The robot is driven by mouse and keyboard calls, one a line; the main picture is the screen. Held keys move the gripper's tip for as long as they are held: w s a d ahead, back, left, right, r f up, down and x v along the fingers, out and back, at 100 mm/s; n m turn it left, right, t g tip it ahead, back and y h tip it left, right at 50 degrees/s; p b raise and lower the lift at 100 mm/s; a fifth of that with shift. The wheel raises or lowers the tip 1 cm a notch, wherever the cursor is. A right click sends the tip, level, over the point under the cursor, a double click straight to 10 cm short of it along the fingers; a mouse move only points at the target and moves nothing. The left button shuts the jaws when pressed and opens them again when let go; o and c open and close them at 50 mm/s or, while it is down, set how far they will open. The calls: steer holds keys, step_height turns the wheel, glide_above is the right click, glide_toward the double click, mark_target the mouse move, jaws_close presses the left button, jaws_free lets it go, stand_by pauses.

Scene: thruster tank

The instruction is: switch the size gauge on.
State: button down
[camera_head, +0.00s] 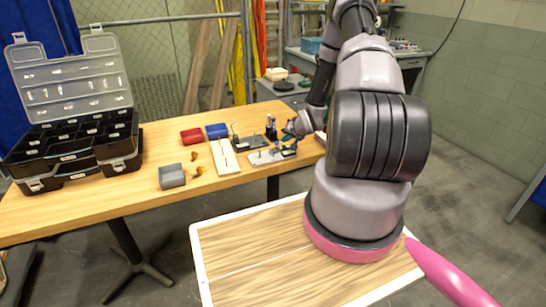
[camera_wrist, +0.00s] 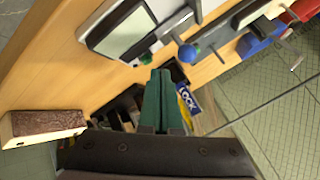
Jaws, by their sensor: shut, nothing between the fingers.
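In the wrist view, a pale device with a flat grey screen (camera_wrist: 120,30) lies on the wooden table, with a small green knob (camera_wrist: 146,58) at its edge. Beside it is a grey device (camera_wrist: 212,42) with a blue ball knob (camera_wrist: 187,53). I cannot tell for sure which is the size gauge, or whether it is on. In the head view a light grey device (camera_head: 264,157) and a dark one (camera_head: 249,144) stand near the table's right end. My gripper (camera_wrist: 160,72) has green fingers, shut and empty, their tips just short of the green knob.
A brown-topped block (camera_wrist: 45,123) and a blue item marked LOCK (camera_wrist: 189,100) lie near my gripper. Farther left are a white board (camera_head: 224,157), a grey bin (camera_head: 172,176), red (camera_head: 191,136) and blue (camera_head: 216,131) bins, and an open black organizer case (camera_head: 75,140). The table's front is clear.

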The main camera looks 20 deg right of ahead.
mark_target(285, 149)
steer(key=shift+f, duration=0.35)
steer(key=shift+f, duration=0.25)
stand_by(0.4)
steer(key=shift+r, duration=0.7)
steer(key=shift+r, duration=0.1)
steer(key=shift+r, duration=2.9)
